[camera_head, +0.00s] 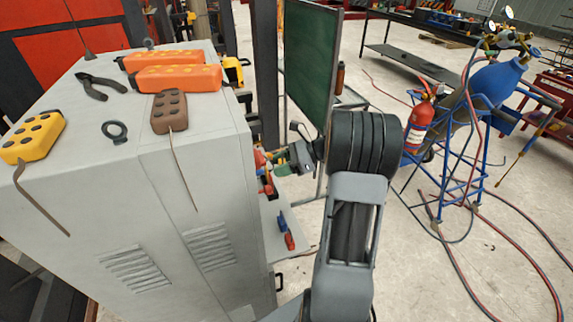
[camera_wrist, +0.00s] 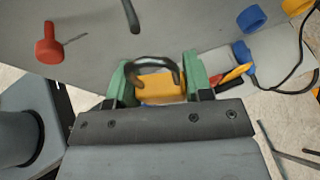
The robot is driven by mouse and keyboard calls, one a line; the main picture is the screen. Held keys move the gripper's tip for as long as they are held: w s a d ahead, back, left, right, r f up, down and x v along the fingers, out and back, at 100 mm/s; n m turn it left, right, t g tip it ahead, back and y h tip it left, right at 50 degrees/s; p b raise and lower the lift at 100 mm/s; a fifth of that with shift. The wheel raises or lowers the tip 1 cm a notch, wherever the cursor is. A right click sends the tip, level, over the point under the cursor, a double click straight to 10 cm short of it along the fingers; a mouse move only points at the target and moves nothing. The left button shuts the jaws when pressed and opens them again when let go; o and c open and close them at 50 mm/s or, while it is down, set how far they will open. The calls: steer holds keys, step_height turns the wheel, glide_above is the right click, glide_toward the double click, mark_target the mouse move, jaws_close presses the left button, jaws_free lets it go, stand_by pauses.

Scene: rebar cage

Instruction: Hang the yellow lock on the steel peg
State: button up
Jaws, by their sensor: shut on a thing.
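The yellow lock (camera_wrist: 160,88) is a yellow block with a dark curved shackle, seen in the wrist view. My gripper (camera_wrist: 157,80) is shut on it, with a green finger on each side of the body and the shackle pointing away. A dark rod that looks like the steel peg (camera_wrist: 131,16) sticks out from the grey panel at the top of the wrist view. It is apart from the shackle in the picture. In the head view my gripper (camera_head: 283,165) is beside the grey cabinet's right side, and the lock there is too small to tell.
A red knob-like piece (camera_wrist: 49,45) stands out from the panel at left. Pendants and tools lie on the cabinet top (camera_head: 70,110). A red extinguisher (camera_head: 419,122) stands right of my arm.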

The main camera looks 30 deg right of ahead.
steer(key=a, duration=0.1)
steer(key=a+b, duration=0.1)
steer(key=a, duration=0.1)
steer(key=w+a, duration=0.1)
steer(key=a, duration=0.1)
steer(key=shift+a+f+b, duration=0.25)
steer(key=shift+f+b, duration=0.05)
steer(key=shift+b, duration=0.1)
steer(key=shift+s+a+f, duration=0.1)
steer(key=shift+a+f, duration=0.05)
steer(key=shift+f, duration=0.1)
steer(key=shift+w+a, duration=0.2)
steer(key=shift+a, duration=0.3)
steer(key=shift+c, duration=0.8)
steer(key=shift+d, duration=0.15)
steer(key=shift+r, duration=0.1)
steer(key=o, duration=0.7)
steer(key=shift+w, duration=0.1)
steer(key=shift+c, duration=0.2)
steer(key=o, duration=0.5)
steer(key=shift+d+r, duration=0.15)
steer(key=shift+r, duration=0.05)
